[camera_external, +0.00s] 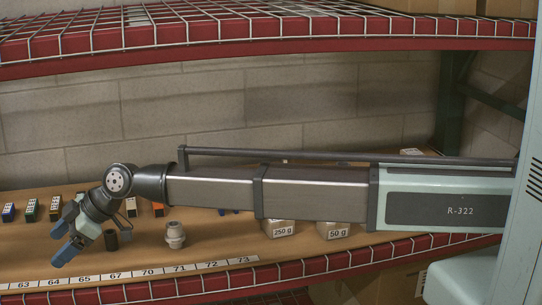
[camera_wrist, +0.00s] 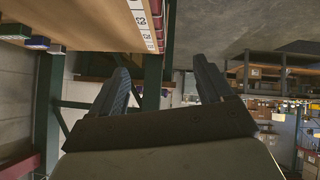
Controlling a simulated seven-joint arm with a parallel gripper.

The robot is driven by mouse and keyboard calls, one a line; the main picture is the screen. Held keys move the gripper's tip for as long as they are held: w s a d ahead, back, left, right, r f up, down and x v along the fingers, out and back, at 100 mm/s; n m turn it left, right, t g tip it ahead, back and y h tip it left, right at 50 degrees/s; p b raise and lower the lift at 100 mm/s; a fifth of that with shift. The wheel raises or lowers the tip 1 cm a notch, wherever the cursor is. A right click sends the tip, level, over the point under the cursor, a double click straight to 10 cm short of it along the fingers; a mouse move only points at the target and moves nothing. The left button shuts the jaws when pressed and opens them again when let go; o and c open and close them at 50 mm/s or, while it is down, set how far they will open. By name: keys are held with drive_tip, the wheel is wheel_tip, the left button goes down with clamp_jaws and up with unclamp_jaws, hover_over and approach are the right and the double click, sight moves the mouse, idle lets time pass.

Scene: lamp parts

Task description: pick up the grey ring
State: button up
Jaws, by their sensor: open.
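A light grey, ring-shaped fitting (camera_external: 175,236) with a wide collar and a narrower top stands on the wooden shelf in the external view. I cannot tell whether it is one part or a ring on another part. My gripper (camera_external: 62,238) is to its left, near the front edge of the shelf, pointing down and left. A small dark cylinder (camera_external: 111,241) shows beside my gripper. In the wrist view my gripper (camera_wrist: 165,84) has its two blue-grey fingers spread apart with nothing between them. The grey fitting does not show there.
The wooden shelf (camera_external: 204,256) has a numbered strip (camera_external: 148,272) along its front. Small coloured boxes (camera_external: 31,210) stand at the back left. Weight blocks marked 250 g (camera_external: 281,230) and 50 g (camera_external: 333,230) stand to the right. A red-edged wire shelf (camera_external: 270,44) hangs above.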

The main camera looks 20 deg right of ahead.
drive_tip(key=w+d+r+m+t+h, duration=0.1)
drive_tip(key=w+d, duration=0.5)
drive_tip(key=w, duration=0.4)
drive_tip(key=w+d+r+h, duration=0.1)
drive_tip(key=w+d, duration=0.5)
drive_tip(key=w, duration=0.3)
drive_tip(key=w+d+m+h, duration=0.2)
drive_tip(key=w+d+h, duration=0.1)
drive_tip(key=w+d, duration=1.8)
drive_tip(key=w+d+m+g+h, duration=0.1)
drive_tip(key=w+d+h, duration=0.15)
drive_tip(key=d, duration=1.45)
drive_tip(key=w+d+r+m+h, duration=0.1)
drive_tip(key=w+d, duration=0.2)
drive_tip(key=d, duration=1.4)
drive_tip(key=w+d+m+g+h, duration=0.1)
drive_tip(key=w+d, duration=0.2)
drive_tip(key=d, duration=1.4)
drive_tip(key=f, duration=0.8)
drive_tip(key=shift+w+a+f, duration=0.1)
drive_tip(key=shift+a, duration=0.15)
drive_tip(key=shift+s+a+f, duration=0.1)
drive_tip(key=shift+s+f, duration=0.05)
drive_tip(key=shift+f, duration=1.15)
drive_tip(key=shift+s+f, duration=0.1)
drive_tip(key=shift+f, duration=1.15)
drive_tip(key=c, duration=1.1)
